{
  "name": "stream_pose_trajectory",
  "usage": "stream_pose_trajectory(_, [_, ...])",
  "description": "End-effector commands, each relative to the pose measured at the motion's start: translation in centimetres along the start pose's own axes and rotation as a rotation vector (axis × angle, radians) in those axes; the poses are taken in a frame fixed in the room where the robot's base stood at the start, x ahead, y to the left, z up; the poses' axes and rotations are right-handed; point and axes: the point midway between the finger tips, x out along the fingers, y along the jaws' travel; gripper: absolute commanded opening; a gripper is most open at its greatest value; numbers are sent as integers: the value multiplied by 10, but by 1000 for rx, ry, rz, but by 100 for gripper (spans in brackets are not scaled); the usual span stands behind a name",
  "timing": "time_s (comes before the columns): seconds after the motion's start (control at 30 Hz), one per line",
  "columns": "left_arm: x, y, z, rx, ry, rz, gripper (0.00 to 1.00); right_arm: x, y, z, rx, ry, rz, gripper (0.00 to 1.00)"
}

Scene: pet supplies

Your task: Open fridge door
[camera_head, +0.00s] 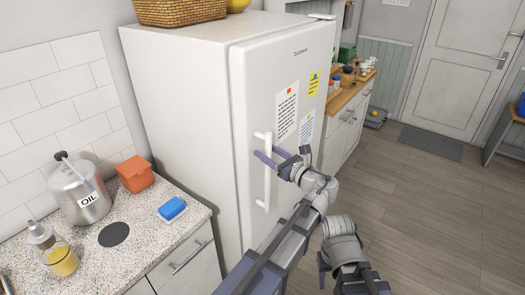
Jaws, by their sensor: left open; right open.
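The white fridge (185,90) stands at the centre of the head view. Its door (262,80) appears shut, flush along the body. A white vertical bar handle (267,187) is on the door's left side. My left gripper (270,155) is open at the upper part of this handle. Its purple fingers point left and overlap the bar; I cannot tell whether they straddle or touch it. My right arm shows at the lower right, clear of the door; I cannot make out its gripper.
A speckled counter (140,240) adjoins the fridge on the left, with an oil can (80,192), orange container (135,174), blue sponge (172,208) and yellow bottle (60,259). A basket (180,11) sits on the fridge. Open floor (430,200) lies to the right.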

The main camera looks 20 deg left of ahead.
Motion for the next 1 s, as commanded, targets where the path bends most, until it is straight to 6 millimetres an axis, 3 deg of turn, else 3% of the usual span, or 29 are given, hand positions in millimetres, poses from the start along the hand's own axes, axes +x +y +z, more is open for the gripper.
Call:
stream_pose_trajectory(0.1, [0, 0, 0, 0, 0, 0, 57, 0, 0, 0, 0, 0, 0, 50])
stream_pose_trajectory(0.6, [0, 0, 0, 0, 0, 0, 1, 0, 0, 0, 0, 0, 0, 50])
stream_pose_trajectory(1.0, [0, 0, 0, 0, 0, 0, 0, 0, 0, 0, 0, 0, 0, 50])
